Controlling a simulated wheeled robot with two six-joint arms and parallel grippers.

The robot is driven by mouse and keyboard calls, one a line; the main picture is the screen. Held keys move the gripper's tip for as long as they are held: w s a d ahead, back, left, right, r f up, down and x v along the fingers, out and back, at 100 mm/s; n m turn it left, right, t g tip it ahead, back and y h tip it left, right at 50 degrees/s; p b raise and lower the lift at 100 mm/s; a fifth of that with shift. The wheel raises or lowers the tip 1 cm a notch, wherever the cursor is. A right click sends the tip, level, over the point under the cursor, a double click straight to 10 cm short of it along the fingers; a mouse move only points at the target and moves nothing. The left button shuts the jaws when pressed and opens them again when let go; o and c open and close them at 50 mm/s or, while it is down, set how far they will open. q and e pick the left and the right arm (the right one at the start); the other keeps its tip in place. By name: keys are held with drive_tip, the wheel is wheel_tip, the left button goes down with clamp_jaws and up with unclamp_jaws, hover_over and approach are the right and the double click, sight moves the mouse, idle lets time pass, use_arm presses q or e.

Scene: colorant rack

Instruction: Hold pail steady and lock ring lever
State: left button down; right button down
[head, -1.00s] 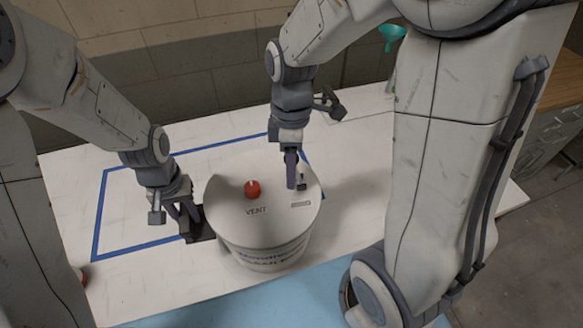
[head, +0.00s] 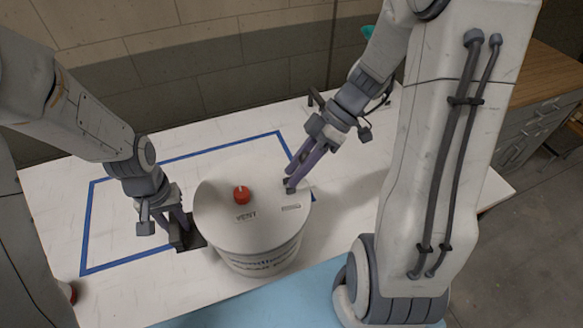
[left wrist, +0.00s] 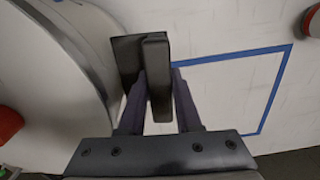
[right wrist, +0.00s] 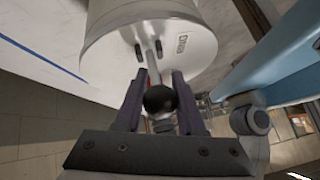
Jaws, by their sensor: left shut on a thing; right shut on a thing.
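The white pail (head: 262,243) stands upright on the table, its lid (head: 255,178) bearing a red vent cap (head: 241,195). My left gripper (head: 185,240) is shut on an upright dark grip (left wrist: 158,85) on a black plate (left wrist: 125,55) beside the pail. My right gripper (head: 294,180) comes in tilted at the lid's right edge. In the right wrist view its fingers are shut on the lever, whose black ball knob (right wrist: 160,99) shows between them. Two black pegs (right wrist: 148,49) stand on the lid near a small label (right wrist: 182,42). The fingers mostly hide the lever in the head view.
Blue tape (head: 130,258) outlines a rectangle on the white table, behind and left of the pail. A pale blue mat (head: 262,300) lies at the front edge. A wooden-topped cabinet (head: 540,85) stands right.

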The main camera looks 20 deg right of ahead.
drive_tip(key=shift+d+f+y, duration=0.25)
drive_tip(key=shift+d+y, duration=0.25)
drive_tip(key=shift+y, duration=0.3)
drive_tip(key=c, duration=0.5)
unclamp_jaws()
drive_tip(key=v, duration=1.2)
drive_tip(key=shift+s, duration=0.1)
